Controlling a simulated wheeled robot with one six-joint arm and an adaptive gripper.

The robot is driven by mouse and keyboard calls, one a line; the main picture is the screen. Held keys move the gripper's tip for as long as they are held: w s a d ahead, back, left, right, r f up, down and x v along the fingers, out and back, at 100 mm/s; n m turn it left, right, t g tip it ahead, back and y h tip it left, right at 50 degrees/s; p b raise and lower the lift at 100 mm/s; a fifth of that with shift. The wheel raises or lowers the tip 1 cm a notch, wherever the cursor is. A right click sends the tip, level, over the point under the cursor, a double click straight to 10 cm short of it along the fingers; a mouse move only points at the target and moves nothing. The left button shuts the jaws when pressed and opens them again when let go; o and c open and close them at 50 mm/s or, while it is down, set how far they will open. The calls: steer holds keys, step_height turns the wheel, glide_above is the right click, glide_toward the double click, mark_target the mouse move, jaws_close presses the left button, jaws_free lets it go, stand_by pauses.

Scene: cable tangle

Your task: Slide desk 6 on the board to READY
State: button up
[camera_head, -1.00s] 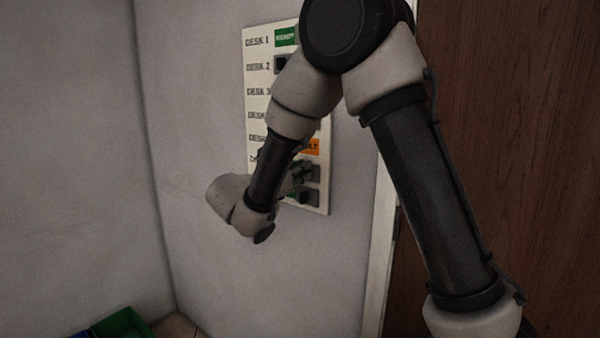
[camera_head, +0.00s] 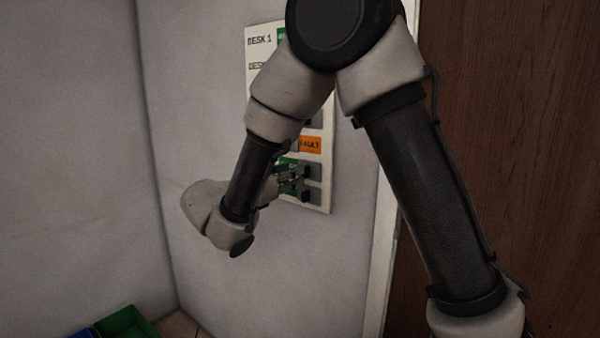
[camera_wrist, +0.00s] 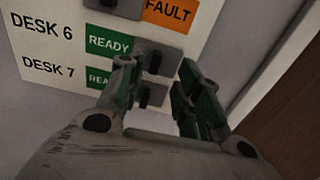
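The white board (camera_head: 318,193) hangs on the wall and is partly behind my arm. In the wrist view, the DESK 6 row (camera_wrist: 40,27) shows a green READY label (camera_wrist: 109,41). Its grey slider plate (camera_wrist: 172,53) sits to the right of the label, and its dark knob (camera_wrist: 155,63) lies between my fingertips in the picture. My gripper (camera_wrist: 158,68) is open, with its fingers apart on either side of that knob. I cannot tell whether either finger touches it. In the head view, my gripper (camera_head: 295,181) is at the lower part of the board.
The DESK 7 row (camera_wrist: 48,67) below also shows green, with its knob (camera_wrist: 152,95) partly behind my left finger. An orange FAULT label (camera_wrist: 172,12) is in the row above. A wooden door (camera_head: 500,110) is at right, and a green bin (camera_head: 125,323) at lower left.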

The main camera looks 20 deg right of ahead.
steer(key=v, duration=0.5)
steer(key=shift+s+a, duration=0.2)
steer(key=shift+a, duration=0.1)
steer(key=s+d+f+m+g+y, duration=0.7)
steer(key=s+d+f+m+g, duration=0.3)
steer(key=s+d+m, duration=0.25)
steer(key=s+d+r+m+t+y, duration=0.3)
steer(key=s+d+r+m+y, duration=0.4)
steer(key=s+d+m, duration=0.3)
steer(key=s+m, duration=0.2)
steer(key=s, duration=0.1)
steer(key=shift+d+r+m+t+y, duration=0.2)
steer(key=shift+d+m+t+y, duration=0.1)
steer(key=shift+m+t, duration=0.1)
